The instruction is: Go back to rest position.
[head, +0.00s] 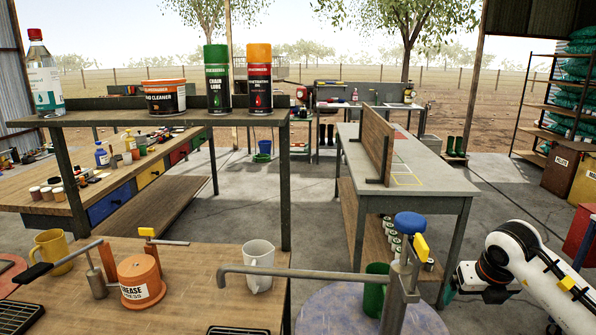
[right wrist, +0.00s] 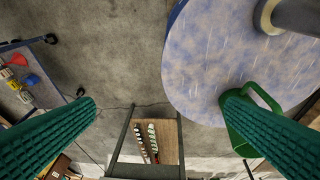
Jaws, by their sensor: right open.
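My right gripper (head: 480,294) hangs at the lower right of the head view, right of the round blue table and over the floor. In the right wrist view its two green ribbed fingers (right wrist: 160,115) are wide apart with nothing held between them. A green mug (head: 376,282) stands on the round blue table, partly behind the tap's post. In the right wrist view the mug (right wrist: 238,128) shows beside the right-hand finger, which hides part of it. My left gripper is not in the head view.
The round blue table (head: 318,315) carries a metal tap (head: 300,273) with a blue knob. A grey table (head: 440,178) stands beyond.

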